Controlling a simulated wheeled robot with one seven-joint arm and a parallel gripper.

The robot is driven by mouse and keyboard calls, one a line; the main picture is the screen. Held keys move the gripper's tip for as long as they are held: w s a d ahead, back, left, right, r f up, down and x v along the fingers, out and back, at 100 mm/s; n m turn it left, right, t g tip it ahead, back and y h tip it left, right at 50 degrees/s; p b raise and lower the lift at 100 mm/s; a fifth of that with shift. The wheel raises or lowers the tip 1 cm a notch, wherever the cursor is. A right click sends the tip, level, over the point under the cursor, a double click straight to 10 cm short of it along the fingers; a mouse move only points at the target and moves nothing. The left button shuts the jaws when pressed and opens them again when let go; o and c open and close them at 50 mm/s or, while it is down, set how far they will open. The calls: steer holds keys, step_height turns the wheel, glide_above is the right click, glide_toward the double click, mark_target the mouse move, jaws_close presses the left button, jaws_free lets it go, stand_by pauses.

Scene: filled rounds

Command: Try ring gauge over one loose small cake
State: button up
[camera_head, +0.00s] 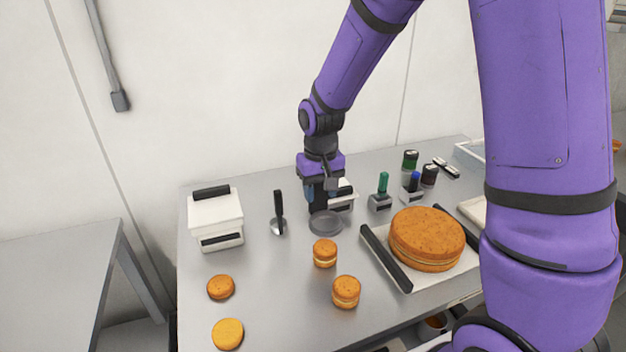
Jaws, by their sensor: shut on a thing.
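My gripper (320,207) is shut on the grey ring gauge (326,224), at the back middle of the table. A second small filled cake (346,292) stands nearer the front, to the right. A small brown cake (221,287) and a yellower one (228,334) lie at the front left. The fingertips are small and partly hidden.
A large cake (427,240) sits on a tray with black handles (386,260) at right. A white box (215,218) and a spoon (278,215) are at left. Green-topped (382,184) and blue-topped (413,183) items stand behind the tray.

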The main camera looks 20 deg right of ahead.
mark_target(320, 211)
steer(key=shift+f, duration=2.65)
steer(key=shift+f, duration=3.2)
steer(key=shift+r, duration=0.1)
stand_by(0.6)
steer(key=shift+r, duration=4.8)
